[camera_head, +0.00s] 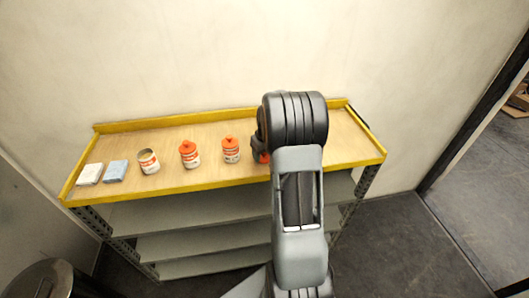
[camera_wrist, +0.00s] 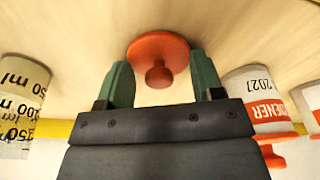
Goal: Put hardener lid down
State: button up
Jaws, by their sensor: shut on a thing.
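The round orange lid (camera_wrist: 158,55) with a small knob is between the green fingertips of my gripper (camera_wrist: 160,78) in the wrist view. My gripper is shut on it, close to the wooden shelf top (camera_wrist: 75,45); I cannot tell whether the lid touches the wood. In the head view a bit of orange (camera_head: 263,157) shows at my gripper, right of the cans; my arm hides most of that spot. A can with "DENER" on its label (camera_wrist: 255,95) stands beside my gripper at the right of the wrist view and has an orange lid.
A cup with ml markings (camera_wrist: 20,100) is at left in the wrist view.

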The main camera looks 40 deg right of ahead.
jog(key=shift+f, duration=0.1)
jog(key=o, duration=0.9)
jog(key=shift+r, duration=0.3)
notch_tip(320, 180, up, 10)
jog(key=s+r+b, duration=0.1)
jog(key=s+b, duration=0.1)
jog(key=s+a+r+t, duration=0.1)
jog(key=s+a+r, duration=0.15)
jog(key=a, duration=0.45)
jog(key=s+a+r, duration=0.2)
jog(key=s+a, duration=0.1)
jog(key=a, duration=0.4)
jog(key=s+a+f+t, duration=0.1)
jog(key=s+a+f, duration=0.1)
jog(key=s+a, duration=0.7)
jog(key=shift+s+f+n+t, duration=0.3)
jog(key=shift+s+f+t, duration=0.1)
jog(key=shift+s, duration=0.35)
